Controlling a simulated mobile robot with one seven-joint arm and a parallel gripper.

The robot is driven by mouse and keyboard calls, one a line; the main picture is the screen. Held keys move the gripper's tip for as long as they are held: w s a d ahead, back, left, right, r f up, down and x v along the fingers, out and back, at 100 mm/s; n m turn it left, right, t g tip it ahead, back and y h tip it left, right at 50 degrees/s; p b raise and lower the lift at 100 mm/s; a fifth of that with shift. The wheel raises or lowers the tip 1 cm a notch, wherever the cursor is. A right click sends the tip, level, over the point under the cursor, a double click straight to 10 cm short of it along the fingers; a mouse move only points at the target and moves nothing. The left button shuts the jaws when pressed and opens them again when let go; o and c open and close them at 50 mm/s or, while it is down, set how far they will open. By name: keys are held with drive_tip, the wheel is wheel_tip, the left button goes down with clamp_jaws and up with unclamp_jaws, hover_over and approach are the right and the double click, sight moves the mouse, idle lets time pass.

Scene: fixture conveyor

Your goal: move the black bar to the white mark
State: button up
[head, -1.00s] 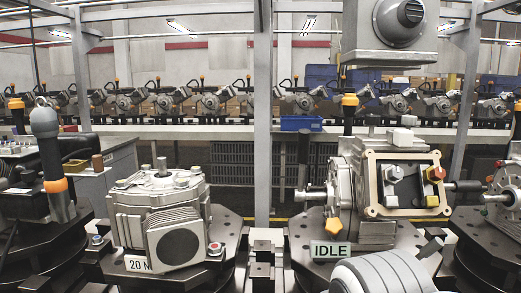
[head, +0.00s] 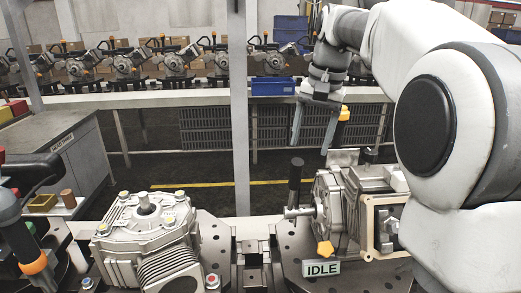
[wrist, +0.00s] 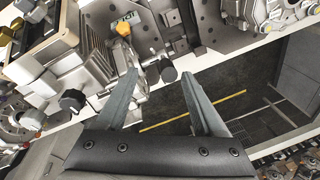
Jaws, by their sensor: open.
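The black bar (head: 295,174) stands upright at the left side of the right-hand gearbox fixture, next to a short metal shaft. In the wrist view a dark round end (wrist: 168,74) on a metal rod appears to be this bar seen from above. My gripper (head: 312,128) is open and empty, its fingers pointing down, above and slightly right of the bar in the head view. In the wrist view the bar's end lies close to the gap between the fingertips (wrist: 160,79). I cannot make out a clear white mark in either view.
A grey post (head: 240,110) rises behind. A conveyor with a blue bin (head: 272,86) runs at the back, with open floor before it.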

wheel_tip(320, 180, up, 3)
drive_tip(key=m+p, duration=0.1)
drive_tip(key=p, duration=0.2)
hover_over(291, 192)
drive_tip(key=s+d, duration=0.2)
drive_tip(key=s, duration=0.1)
drive_tip(key=shift+g, duration=0.4)
drive_tip(key=f, duration=0.5)
drive_tip(key=w+a+f+b, duration=0.1)
drive_tip(key=f, duration=0.5)
drive_tip(key=f+b, duration=0.1)
drive_tip(key=f, duration=0.5)
drive_tip(key=shift+w+a+f, duration=0.1)
drive_tip(key=shift+w+a, duration=0.25)
drive_tip(key=shift+w, duration=0.05)
clamp_jaws()
